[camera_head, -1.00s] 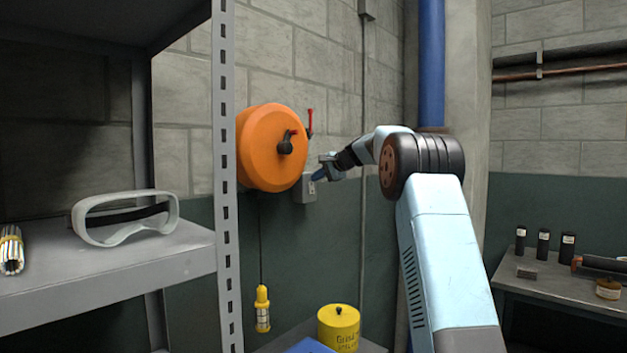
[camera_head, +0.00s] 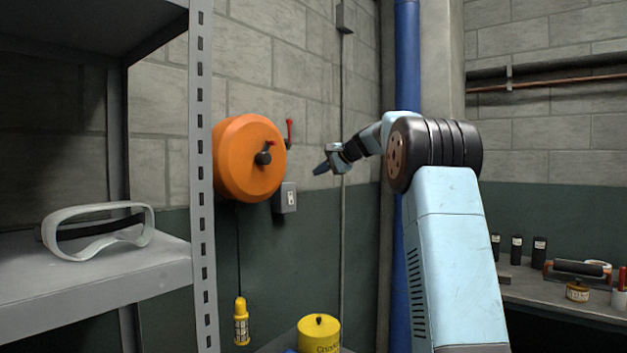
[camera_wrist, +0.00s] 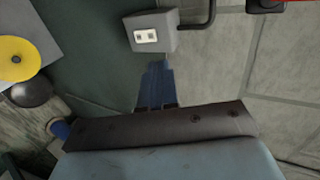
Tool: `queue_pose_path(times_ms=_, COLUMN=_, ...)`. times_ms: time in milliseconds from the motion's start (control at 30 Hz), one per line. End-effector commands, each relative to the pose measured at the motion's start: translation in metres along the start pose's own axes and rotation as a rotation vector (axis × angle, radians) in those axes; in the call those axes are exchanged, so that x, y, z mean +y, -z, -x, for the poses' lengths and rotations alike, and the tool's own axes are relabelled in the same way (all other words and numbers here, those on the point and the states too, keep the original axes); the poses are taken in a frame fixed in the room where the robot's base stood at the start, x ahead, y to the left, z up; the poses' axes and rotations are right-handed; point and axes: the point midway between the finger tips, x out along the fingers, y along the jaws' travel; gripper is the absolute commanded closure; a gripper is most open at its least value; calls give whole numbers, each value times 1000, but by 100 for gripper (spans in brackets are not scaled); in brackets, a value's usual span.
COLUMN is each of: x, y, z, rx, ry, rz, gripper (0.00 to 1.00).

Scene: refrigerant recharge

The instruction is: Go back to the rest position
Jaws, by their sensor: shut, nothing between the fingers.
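My gripper (camera_head: 321,169) is at the end of my raised arm, in front of the block wall, right of the orange reel (camera_head: 248,158). Its blue fingers are together with nothing between them; they also show in the wrist view (camera_wrist: 156,82). A grey switch box (camera_head: 287,197) is on the wall below and left of the gripper. In the wrist view the same box (camera_wrist: 151,32) lies just beyond the fingertips, and the fingers look clear of it.
A grey metal shelf (camera_head: 100,275) with safety goggles (camera_head: 97,231) stands at left. A yellow canister (camera_head: 319,335) and a hanging yellow lamp (camera_head: 241,322) are low in front. A blue pipe (camera_head: 407,60) runs behind my arm. A bench (camera_head: 560,300) with tools is at right.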

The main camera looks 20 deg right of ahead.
Motion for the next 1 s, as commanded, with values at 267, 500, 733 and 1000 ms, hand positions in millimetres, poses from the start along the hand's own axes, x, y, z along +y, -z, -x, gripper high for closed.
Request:
queue_pose_path(times_ms=267, x=-2, y=0, z=10, rx=0, ry=0, rz=0, gripper=100)
queue_pose_path(times_ms=500, x=-2, y=0, z=10, rx=0, ry=0, rz=0, gripper=100)
queue_pose_path(times_ms=733, x=-2, y=-7, z=12, rx=0, ry=-9, rz=12, gripper=100)
queue_pose_path(times_ms=1000, x=15, y=-81, z=37, rx=2, ry=-129, rz=143, gripper=100)
